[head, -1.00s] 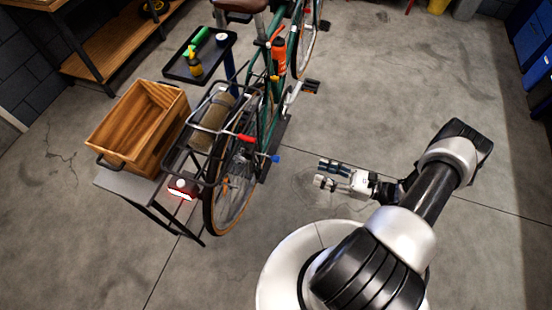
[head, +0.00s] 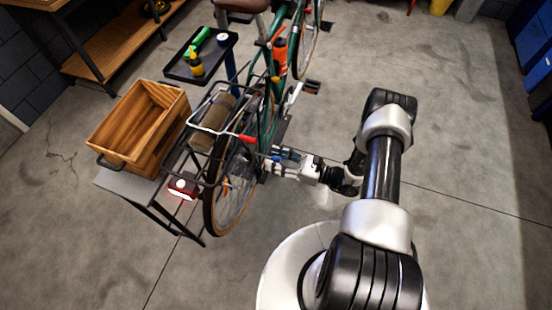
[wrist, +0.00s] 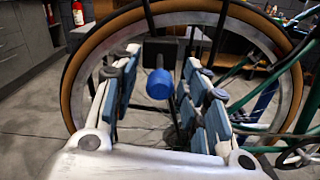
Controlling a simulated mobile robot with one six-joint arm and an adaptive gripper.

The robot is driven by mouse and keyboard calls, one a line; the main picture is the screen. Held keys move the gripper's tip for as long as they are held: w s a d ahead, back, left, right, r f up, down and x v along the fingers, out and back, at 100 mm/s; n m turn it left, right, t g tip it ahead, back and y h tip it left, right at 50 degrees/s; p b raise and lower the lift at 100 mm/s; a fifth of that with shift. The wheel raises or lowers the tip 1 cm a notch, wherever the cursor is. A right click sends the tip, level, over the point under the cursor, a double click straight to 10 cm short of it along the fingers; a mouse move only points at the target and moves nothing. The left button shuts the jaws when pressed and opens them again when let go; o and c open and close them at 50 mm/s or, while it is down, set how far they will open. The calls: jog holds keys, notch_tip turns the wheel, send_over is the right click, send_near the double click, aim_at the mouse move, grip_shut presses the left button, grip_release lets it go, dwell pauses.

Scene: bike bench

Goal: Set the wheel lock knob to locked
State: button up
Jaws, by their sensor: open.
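The wheel lock knob is a blue round knob (wrist: 160,84) on a dark block, in front of the bike's rear wheel (wrist: 88,55) in the wrist view. My gripper (head: 279,160) is open, its blue-padded fingers pointing at the wheel from the right in the head view. In the wrist view the knob shows between the two fingers, with a gap on each side. I cannot tell how deep it sits between them. In the head view my fingers crowd the knob, and its setting cannot be read.
The green bike stands upright, with a rear rack (head: 191,132) carrying a rolled bundle (head: 214,123). A red-tipped lever (head: 247,139) juts out near my gripper. A wooden crate (head: 118,146) sits on a small table at left. The floor at right is clear.

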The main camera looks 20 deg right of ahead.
jog(key=shift+w+a, duration=0.1)
jog(key=shift+c, duration=0.2)
grip_shut()
dwell(0.4)
